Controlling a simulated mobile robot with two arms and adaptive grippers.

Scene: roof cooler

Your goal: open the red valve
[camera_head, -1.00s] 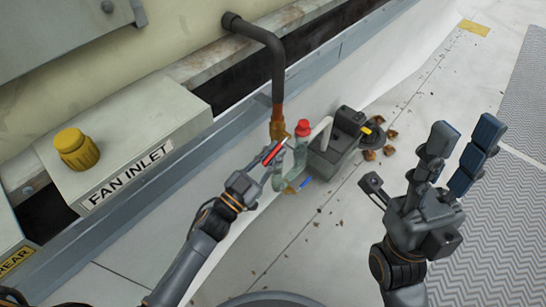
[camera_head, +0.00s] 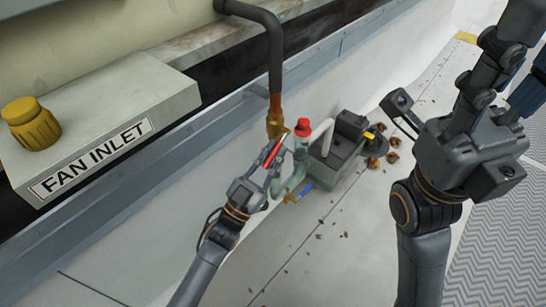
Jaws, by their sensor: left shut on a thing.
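The red valve handle (camera_head: 273,153) shows as a short red lever beside the brass fitting, under the dark bent pipe (camera_head: 275,60). My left gripper (camera_head: 268,160) is at this lever, with its fingers shut on it; the fingers hide part of the lever. A red cap (camera_head: 303,126) tops the greenish pipe (camera_head: 299,160) just right of it. A blue handle (camera_head: 305,186) is lower on the same pipework. My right gripper (camera_head: 524,75) is raised at the upper right, far from the valve; its fingers are partly cut off by the frame edge, with space between them.
A grey pump box (camera_head: 335,155) stands right of the pipes, with brown leaves (camera_head: 391,157) beside it. The FAN INLET box (camera_head: 100,120) with a yellow knob (camera_head: 31,124) is at left. A grey ledge (camera_head: 130,185) runs behind my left arm. The pale floor in front is mostly clear.

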